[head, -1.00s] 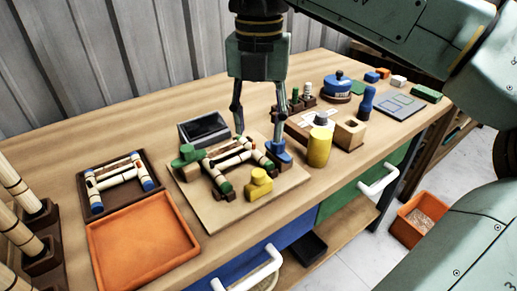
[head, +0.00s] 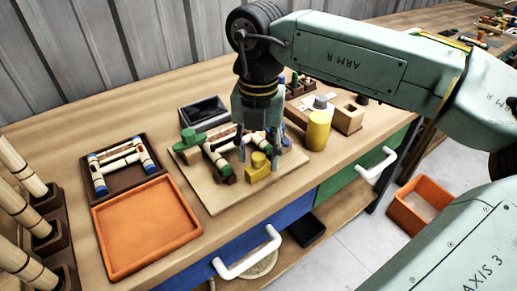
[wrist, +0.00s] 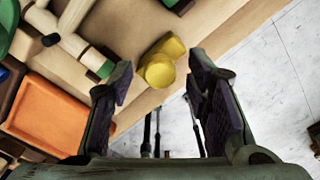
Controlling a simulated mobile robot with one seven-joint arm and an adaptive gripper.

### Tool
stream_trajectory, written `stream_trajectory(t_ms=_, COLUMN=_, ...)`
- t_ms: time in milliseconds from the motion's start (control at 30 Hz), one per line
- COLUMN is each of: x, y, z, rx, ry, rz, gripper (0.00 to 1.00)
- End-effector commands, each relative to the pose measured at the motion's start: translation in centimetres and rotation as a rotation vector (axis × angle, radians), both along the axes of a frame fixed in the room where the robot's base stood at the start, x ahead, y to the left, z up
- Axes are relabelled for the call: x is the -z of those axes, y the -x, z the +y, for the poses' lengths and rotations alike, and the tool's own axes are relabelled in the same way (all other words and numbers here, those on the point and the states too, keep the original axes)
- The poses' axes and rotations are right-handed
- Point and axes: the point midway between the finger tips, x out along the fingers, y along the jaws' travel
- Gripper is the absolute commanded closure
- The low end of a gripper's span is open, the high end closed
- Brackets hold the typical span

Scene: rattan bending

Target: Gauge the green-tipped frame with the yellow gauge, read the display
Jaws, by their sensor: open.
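The green-tipped frame (head: 217,158), pale rattan with green ends, lies on a light wooden board (head: 226,203); my gripper hides its right side in the head view. The yellow gauge (head: 258,169), a small stepped block, sits at the board's front right. In the wrist view the gauge (wrist: 160,66) shows between and just beyond my fingertips, with part of the frame (wrist: 78,38) to its left. My gripper (head: 260,157) is open and empty, pointing down over the gauge.
A green knob (head: 187,145) and a blue piece stand by the frame. An empty orange tray (head: 146,225) and a blue-tipped frame in a dark tray (head: 126,194) lie left.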

Motion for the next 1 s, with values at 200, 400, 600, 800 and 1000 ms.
stream_trajectory(t_ms=200, x=-0.02, y=0.00, z=0.00, rx=0.000, ry=0.000, rz=0.000, gripper=0.65)
stream_trajectory(t_ms=400, x=-0.03, y=0.00, z=0.00, rx=0.000, ry=0.000, rz=0.000, gripper=0.78)
stream_trajectory(t_ms=600, x=-0.04, y=0.00, z=0.00, rx=0.000, ry=0.000, rz=0.000, gripper=0.91)
stream_trajectory(t_ms=800, x=-0.04, y=0.00, z=-0.01, rx=0.000, ry=0.000, rz=0.000, gripper=1.00)
stream_trajectory(t_ms=1000, x=-0.04, y=0.00, z=-0.02, rx=0.000, ry=0.001, rz=0.000, gripper=1.00)
